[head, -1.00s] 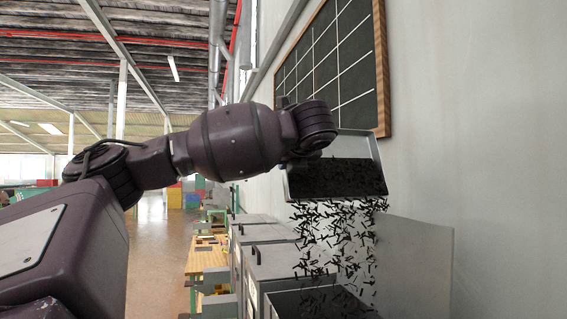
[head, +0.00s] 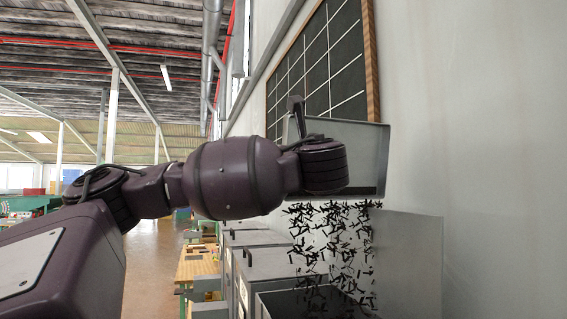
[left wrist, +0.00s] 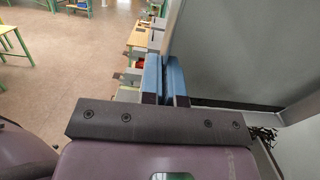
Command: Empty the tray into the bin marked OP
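The grey metal tray (head: 362,150) is tipped steeply high above an open grey bin (head: 262,304) in the head view. Its visible inner face looks bare, with a dense stream of small black pieces (head: 335,245) falling from its lower edge into the bin. My left gripper is mostly hidden behind my wrist in the head view. In the left wrist view its blue fingers (left wrist: 165,80) are closed on the rim of the tray (left wrist: 235,50). I cannot read any marking on the bin. My right gripper is not in view.
A raised grey panel (head: 410,262) stands behind the open bin, by the wall. Lidded grey bins (head: 268,262) stand in a row beyond it. A dark gridded board (head: 325,70) hangs on the wall close behind the tray. The aisle floor (head: 150,270) is clear.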

